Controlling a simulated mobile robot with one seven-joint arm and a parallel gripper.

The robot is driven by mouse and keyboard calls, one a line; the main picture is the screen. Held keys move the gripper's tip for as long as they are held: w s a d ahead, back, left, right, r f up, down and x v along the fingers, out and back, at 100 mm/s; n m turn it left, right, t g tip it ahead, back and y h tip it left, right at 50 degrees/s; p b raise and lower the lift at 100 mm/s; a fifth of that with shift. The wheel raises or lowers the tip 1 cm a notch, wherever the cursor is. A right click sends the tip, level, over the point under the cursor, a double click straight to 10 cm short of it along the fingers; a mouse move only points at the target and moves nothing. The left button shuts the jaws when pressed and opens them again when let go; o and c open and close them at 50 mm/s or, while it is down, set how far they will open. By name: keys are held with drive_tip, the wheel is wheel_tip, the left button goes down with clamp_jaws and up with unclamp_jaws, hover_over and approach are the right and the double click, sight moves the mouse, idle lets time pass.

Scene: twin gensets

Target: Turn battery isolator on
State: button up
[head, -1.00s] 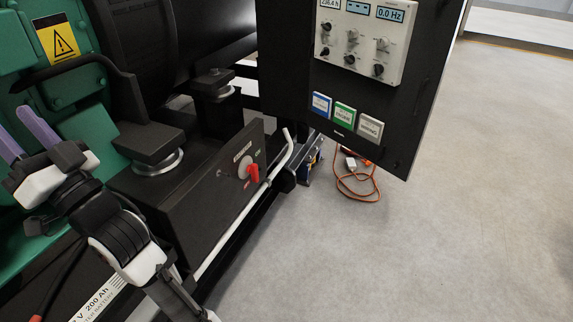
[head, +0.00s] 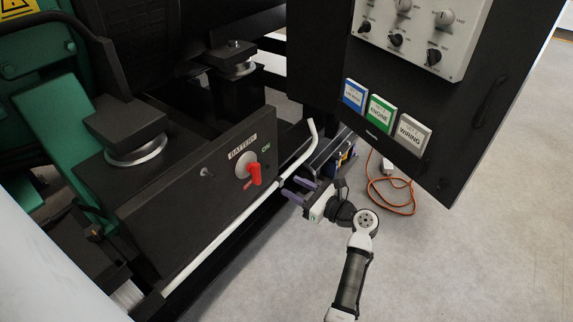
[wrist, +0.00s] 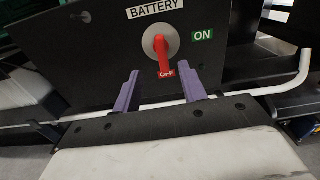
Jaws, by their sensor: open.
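The battery isolator (head: 253,172) is a red handle on a round grey plate, set in the black box's side under a BATTERY label. It also shows in the wrist view (wrist: 162,52), where the handle points down at the red OFF label (wrist: 167,73). The green ON label (wrist: 203,35) is to the right of the plate. My gripper (head: 300,190) is in front of the box, to the right of and a little below the handle in the head view. Its two purple fingers (wrist: 158,92) are apart and empty, below the handle on either side. I see no contact.
A white rail (head: 225,237) runs along the box's lower edge and bends up at its right end. A black panel (head: 440,110) with knobs and blue, green and grey labels hangs at right. An orange cable (head: 396,207) lies on the open grey floor.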

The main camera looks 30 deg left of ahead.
sight(259, 169)
drive_tip(key=a, duration=0.8)
drive_tip(key=w+a, duration=0.1)
drive_tip(key=a, duration=0.4)
drive_tip(key=shift+w+f, duration=0.1)
drive_tip(key=shift+f, duration=0.05)
clamp_jaws()
